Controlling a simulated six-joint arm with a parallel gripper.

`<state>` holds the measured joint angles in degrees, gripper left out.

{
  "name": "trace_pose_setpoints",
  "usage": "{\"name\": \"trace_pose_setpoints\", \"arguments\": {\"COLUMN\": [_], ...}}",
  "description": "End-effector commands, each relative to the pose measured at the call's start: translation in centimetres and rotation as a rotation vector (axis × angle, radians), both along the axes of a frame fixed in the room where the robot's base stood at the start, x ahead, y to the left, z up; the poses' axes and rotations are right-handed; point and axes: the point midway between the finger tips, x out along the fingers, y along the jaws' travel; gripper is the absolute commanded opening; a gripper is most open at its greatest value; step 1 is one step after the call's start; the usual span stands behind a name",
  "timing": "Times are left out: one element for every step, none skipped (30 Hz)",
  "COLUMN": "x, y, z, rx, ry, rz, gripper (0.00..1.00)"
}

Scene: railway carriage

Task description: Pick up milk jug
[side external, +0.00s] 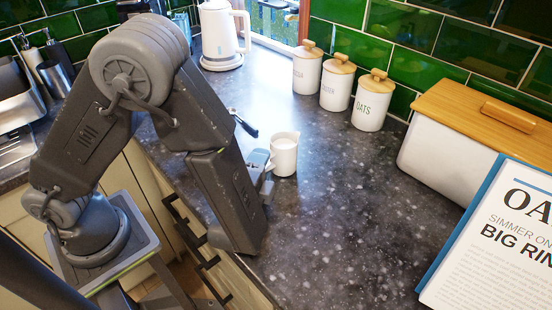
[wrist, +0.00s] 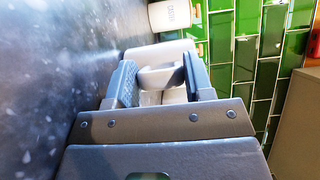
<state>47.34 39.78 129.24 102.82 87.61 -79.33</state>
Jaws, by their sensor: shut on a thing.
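The white milk jug (side external: 284,156) is upright at the middle of the dark speckled counter (side external: 330,235). My gripper (side external: 264,167) is at its left side in the side external view, shut on the jug at its handle side. In the wrist view, the white jug (wrist: 160,52) shows beyond and between my two fingers (wrist: 160,82), with a curved white part between them. I cannot tell whether the jug's base touches the counter.
Several white canisters with wooden lids (side external: 338,84) stand along the green tiled wall. A white kettle (side external: 220,38) is at the back left. A white bread bin with a wooden lid (side external: 435,145) and a recipe book (side external: 495,235) are at right. The counter in front of the jug is clear.

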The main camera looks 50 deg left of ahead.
Motion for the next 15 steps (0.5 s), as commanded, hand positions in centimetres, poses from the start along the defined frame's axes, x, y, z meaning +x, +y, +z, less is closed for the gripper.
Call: {"name": "trace_pose_setpoints", "arguments": {"x": [0.0, 0.0, 0.0, 0.0, 0.0, 0.0, 0.0, 0.0, 0.0, 0.0, 0.0, 0.0, 0.0, 0.0, 0.0], "y": [0.0, 0.0, 0.0, 0.0, 0.0, 0.0, 0.0, 0.0, 0.0, 0.0, 0.0, 0.0, 0.0, 0.0, 0.0], "z": [0.1, 0.1, 0.1, 0.2, 0.3, 0.4, 0.6, 0.8, 1.1, 1.4, 1.7, 2.2, 2.7, 3.1, 3.8], "rx": [-0.001, -0.001, -0.001, -0.001, -0.001, -0.002, -0.002, -0.002, -0.003, -0.004, -0.004, -0.005, -0.005, -0.005, -0.006], "ry": [-0.003, -0.003, -0.003, -0.003, -0.003, -0.003, -0.003, -0.004, -0.004, -0.005, -0.006, -0.006, -0.006, -0.005, -0.006], "rz": [0.000, 0.000, 0.000, 0.000, 0.000, 0.000, 0.000, 0.000, 0.000, 0.000, 0.000, 0.000, 0.000, 0.000, 0.000], "gripper": [0.06, 0.06, 0.06, 0.06, 0.06, 0.06, 0.06, 0.06, 0.06, 0.06, 0.06, 0.06, 0.06, 0.06, 0.06]}}
